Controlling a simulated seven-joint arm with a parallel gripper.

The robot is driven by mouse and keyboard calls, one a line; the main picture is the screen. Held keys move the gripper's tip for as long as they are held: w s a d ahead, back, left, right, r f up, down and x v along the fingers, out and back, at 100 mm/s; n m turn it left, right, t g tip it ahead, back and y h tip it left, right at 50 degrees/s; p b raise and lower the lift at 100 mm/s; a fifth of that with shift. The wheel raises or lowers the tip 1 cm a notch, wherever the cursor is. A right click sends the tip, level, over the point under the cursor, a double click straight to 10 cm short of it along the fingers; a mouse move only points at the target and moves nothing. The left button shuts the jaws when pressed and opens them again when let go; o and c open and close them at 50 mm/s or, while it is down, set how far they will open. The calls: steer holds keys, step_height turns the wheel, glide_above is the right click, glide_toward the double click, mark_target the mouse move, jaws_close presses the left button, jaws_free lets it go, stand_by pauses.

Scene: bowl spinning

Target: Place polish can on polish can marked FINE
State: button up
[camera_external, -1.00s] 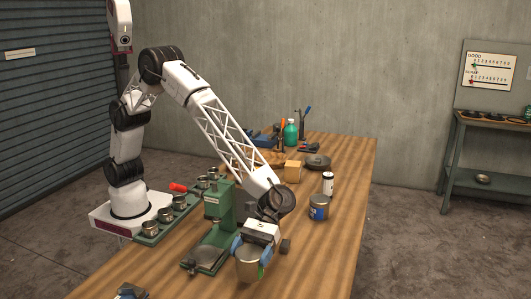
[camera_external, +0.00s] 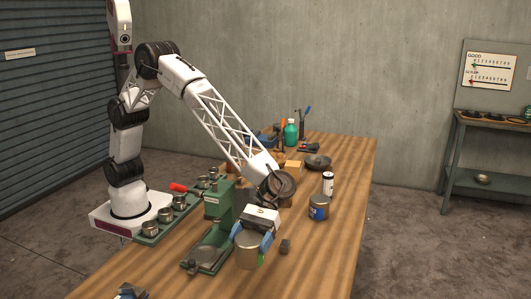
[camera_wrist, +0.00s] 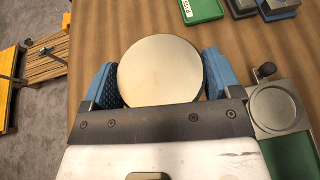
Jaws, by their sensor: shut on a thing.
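My gripper (camera_external: 253,238) is shut on a metal can (camera_external: 247,252) with a green label patch low on its side. Its blue fingers grip the can from both sides. In the wrist view the can's round pale top (camera_wrist: 160,70) fills the space between the fingers. The can looks upright, at the near part of the table; whether its base touches the wood I cannot tell. A second can (camera_external: 319,208), with a blue label, stands upright on the table, behind and right of my gripper. I cannot read FINE on either can.
A green press stand (camera_external: 218,208) with a round plate is close left of the held can. A white bottle (camera_external: 328,183) stands behind the blue-labelled can. A green tray (camera_wrist: 203,9) marked PASS shows in the wrist view.

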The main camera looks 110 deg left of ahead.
steer(key=s+a+r+n+t, duration=0.1)
steer(key=s+a+n+t, duration=0.1)
steer(key=a, duration=1.2)
steer(key=s+a+r+n+t+y, duration=0.1)
steer(key=s+a+n+t, duration=0.1)
steer(key=a, duration=1.3)
steer(key=s+a+r+n+t, duration=0.1)
steer(key=s+a+n+t, duration=0.1)
steer(key=a, duration=1.2)
steer(key=shift+a+r+n+t, duration=0.15)
steer(key=shift+a+n+t, duration=0.2)
steer(key=shift+t, duration=0.45)
glide_above(320, 197)
steer(key=shift+d+f, duration=0.15)
steer(key=shift+f, duration=0.6)
steer(key=shift+f, duration=0.15)
steer(key=shift+f, duration=1.6)
steer(key=shift+f, duration=0.15)
